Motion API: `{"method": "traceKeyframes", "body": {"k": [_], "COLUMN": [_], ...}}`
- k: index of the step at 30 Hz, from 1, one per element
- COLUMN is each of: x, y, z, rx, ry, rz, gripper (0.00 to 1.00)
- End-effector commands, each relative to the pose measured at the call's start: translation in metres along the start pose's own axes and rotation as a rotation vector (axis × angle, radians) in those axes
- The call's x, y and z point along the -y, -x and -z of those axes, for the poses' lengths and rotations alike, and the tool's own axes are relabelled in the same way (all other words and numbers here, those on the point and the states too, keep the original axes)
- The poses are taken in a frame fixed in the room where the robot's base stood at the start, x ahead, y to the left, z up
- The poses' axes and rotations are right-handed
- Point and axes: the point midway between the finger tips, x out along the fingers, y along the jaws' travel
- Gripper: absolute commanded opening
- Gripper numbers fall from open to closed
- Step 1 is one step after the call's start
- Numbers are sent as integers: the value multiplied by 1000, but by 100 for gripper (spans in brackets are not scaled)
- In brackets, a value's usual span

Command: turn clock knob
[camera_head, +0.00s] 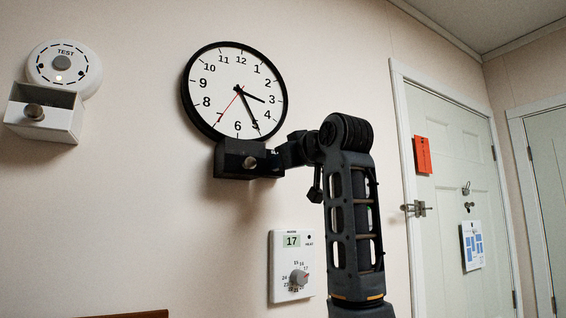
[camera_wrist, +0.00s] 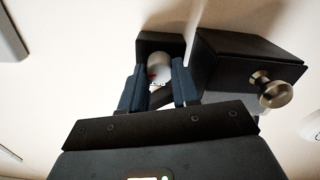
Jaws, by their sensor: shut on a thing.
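The round black-rimmed wall clock (camera_head: 215,95) hangs high on the wall, its short hand near 3 and long hand near 5. Below it is a black box (camera_head: 228,160) with a metal knob (camera_head: 250,162); this box (camera_wrist: 240,62) and its knob (camera_wrist: 275,95) also show at right in the wrist view. My gripper (camera_head: 280,157) is just right of the box, under the clock. In the wrist view my gripper (camera_wrist: 160,82) is shut on a pale grey clock knob (camera_wrist: 157,65) with a red mark, in front of a small black housing (camera_wrist: 161,42). That knob is hidden in the head view.
A thermostat (camera_head: 292,265) reading 17 is on the wall below. At left are a round TEST alarm (camera_head: 64,68) and a white box (camera_head: 45,113) with a knob. A door (camera_head: 455,190) with an orange tag stands at right.

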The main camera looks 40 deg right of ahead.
Motion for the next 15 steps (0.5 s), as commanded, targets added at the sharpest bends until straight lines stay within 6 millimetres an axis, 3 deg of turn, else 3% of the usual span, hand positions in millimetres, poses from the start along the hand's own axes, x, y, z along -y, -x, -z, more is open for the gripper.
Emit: {"method": "traceKeyframes", "body": {"k": [2, 3, 10, 15], "x": [0, 0, 0, 0], "y": [0, 0, 0, 0], "z": [0, 0, 0, 0], "rx": [0, -1, 0, 0], "ry": [0, 0, -1, -1], "rz": [0, 0, 0, 0], "gripper": [0, 32, 54, 56]}}
